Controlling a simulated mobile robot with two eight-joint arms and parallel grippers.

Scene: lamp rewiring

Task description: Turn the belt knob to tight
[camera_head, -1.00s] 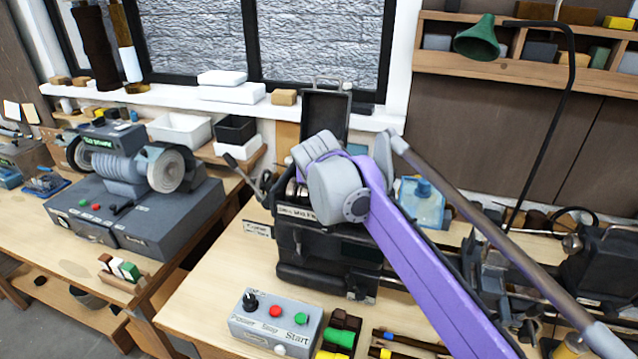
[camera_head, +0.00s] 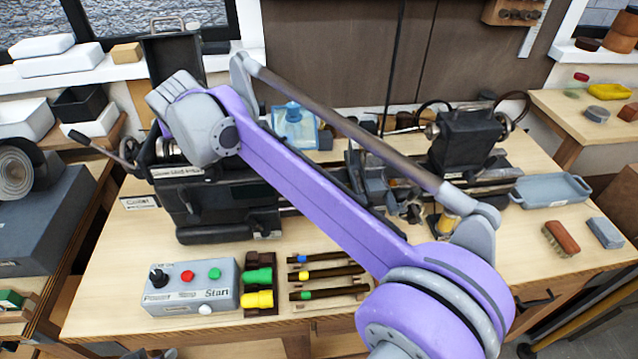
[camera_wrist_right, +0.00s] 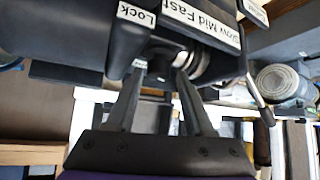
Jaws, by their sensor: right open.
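The black lathe headstock (camera_head: 225,205) stands on the bench, with a speed label (camera_head: 178,172). A metal lever with a black grip (camera_head: 78,136) sticks out at its left end; it also shows in the wrist view (camera_wrist_right: 264,108). I cannot tell which part is the belt knob. My purple right arm reaches over the headstock and hides its own gripper in the head view. In the wrist view my right gripper (camera_wrist_right: 161,72) is open, its fingers apart close to the headstock beside the "Lock" label (camera_wrist_right: 136,14) and shiny pulleys (camera_wrist_right: 192,66). No contact can be made out. My left gripper is not seen.
A grey control box (camera_head: 190,286) with a black knob and red and green buttons stands at the bench front. Beside it are a tool rack (camera_head: 260,258) and several tools (camera_head: 325,272). A grey tray (camera_head: 550,190) is at the right.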

